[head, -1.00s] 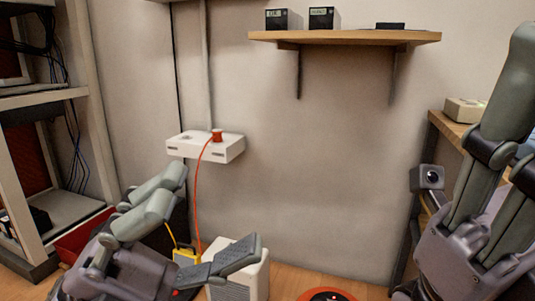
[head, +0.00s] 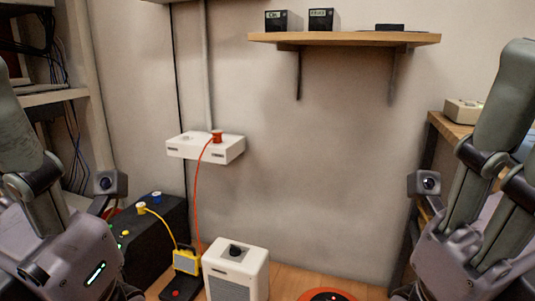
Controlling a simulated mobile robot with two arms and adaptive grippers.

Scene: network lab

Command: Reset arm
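My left arm (head: 62,235) is folded up at the left edge of the head view. My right arm (head: 478,220) is folded up in much the same way at the right edge. The fingertips of both grippers are below the picture or hidden, so whether they are open or shut does not show. A red plug (head: 217,136) with a red cable sits on the white wall box (head: 187,146). Its cable hangs down behind the white floor unit. Both arms are apart from these things.
A black unit (head: 150,240) with a white plug and a blue plug stands on the floor at left. A yellow device (head: 186,262) and a white floor unit (head: 236,270) stand beside it. A red round thing (head: 327,294) lies at the bottom. A wooden shelf (head: 345,38) holds small black boxes.

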